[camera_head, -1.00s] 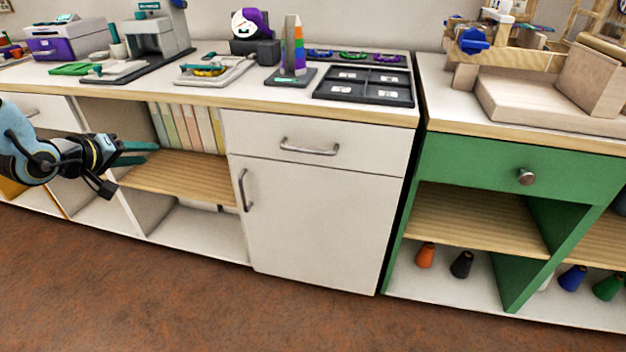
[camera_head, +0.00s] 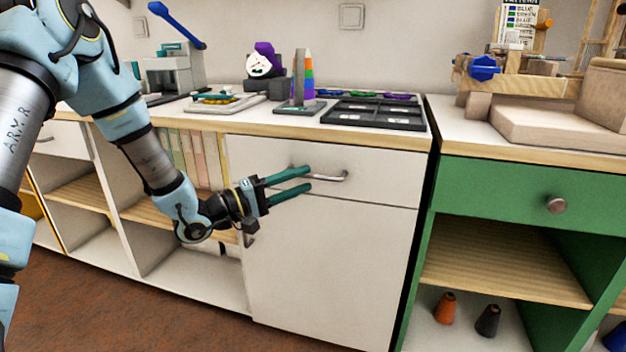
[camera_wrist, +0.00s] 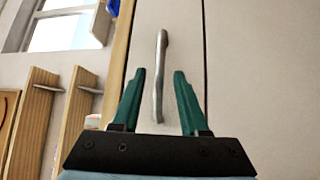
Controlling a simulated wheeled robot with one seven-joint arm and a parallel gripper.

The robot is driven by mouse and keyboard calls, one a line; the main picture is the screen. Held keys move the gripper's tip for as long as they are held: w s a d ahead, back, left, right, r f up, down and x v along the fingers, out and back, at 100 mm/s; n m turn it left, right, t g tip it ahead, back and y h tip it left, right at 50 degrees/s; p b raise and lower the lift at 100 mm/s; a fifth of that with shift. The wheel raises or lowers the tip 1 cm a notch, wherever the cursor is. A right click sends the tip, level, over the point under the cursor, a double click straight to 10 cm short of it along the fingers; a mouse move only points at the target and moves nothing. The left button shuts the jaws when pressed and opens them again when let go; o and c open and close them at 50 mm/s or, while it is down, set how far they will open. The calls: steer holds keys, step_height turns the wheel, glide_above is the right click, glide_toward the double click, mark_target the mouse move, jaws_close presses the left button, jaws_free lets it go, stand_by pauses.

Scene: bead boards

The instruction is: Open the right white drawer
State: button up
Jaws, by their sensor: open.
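The right white drawer (camera_head: 385,172) is shut, flush above a white cupboard door, with a horizontal metal bar handle (camera_head: 330,177). My gripper (camera_head: 308,180) is open in front of the drawer's left half, its green fingers pointing at the handle and hiding its left part. In the wrist view the handle (camera_wrist: 160,75) runs up the picture. Its near end lies between the two open fingertips (camera_wrist: 158,76), with a gap on both sides. I cannot tell how far the fingers are from the drawer front. Nothing is held.
The white cupboard door (camera_head: 330,260) below is shut. To the right stands a green cabinet (camera_head: 500,190) with a round knob. Open shelves with upright books (camera_head: 190,155) lie to the left. A black compartment tray (camera_head: 375,115) and a rainbow-striped cone stand on the counter above.

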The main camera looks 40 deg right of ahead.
mark_target(312, 176)
steer(key=shift+x, duration=1.7)
jaws_close()
